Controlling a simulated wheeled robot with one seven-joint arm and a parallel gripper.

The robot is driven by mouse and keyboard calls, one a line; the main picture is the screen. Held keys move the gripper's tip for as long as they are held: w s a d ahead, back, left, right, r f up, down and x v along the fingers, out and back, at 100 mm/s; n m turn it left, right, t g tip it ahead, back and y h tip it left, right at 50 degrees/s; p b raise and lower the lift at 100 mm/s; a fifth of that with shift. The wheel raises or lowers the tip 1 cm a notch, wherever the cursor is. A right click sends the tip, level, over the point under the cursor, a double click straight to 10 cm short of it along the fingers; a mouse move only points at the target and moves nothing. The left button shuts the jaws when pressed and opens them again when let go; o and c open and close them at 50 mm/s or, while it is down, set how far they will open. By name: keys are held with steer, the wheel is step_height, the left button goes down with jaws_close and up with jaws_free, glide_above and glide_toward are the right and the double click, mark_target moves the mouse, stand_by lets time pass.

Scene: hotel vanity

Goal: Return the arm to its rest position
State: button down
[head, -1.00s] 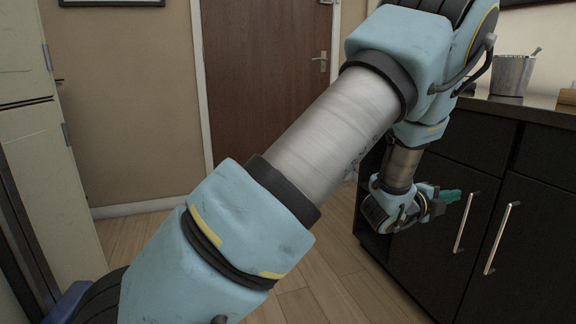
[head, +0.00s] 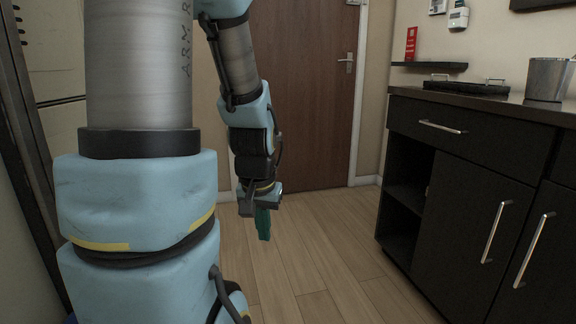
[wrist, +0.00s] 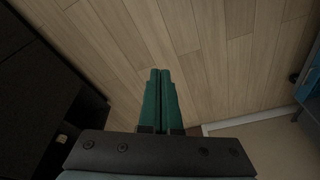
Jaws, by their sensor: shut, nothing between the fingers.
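My gripper (head: 263,222) hangs at the end of my arm in the head view, pointing down above the wooden floor. It is clear of the cabinet and the door. In the wrist view its two green fingers (wrist: 161,100) lie side by side, shut, with nothing held between them. Bare floor shows beyond the fingertips.
A dark vanity cabinet (head: 466,218) with bar handles and an open shelf stands at right. On its top are a black tray (head: 466,86) and a metal cup (head: 549,79). A brown door (head: 300,100) is behind. The wooden floor (head: 330,240) between is clear.

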steer(key=s+r+p, duration=0.1)
steer(key=r+p, duration=1.3)
steer(key=s+a+r+n+g+p, duration=0.1)
steer(key=s+r+p, duration=0.1)
steer(key=r+p, duration=1.3)
steer(key=shift+a+r, duration=0.15)
steer(key=shift+a, duration=0.1)
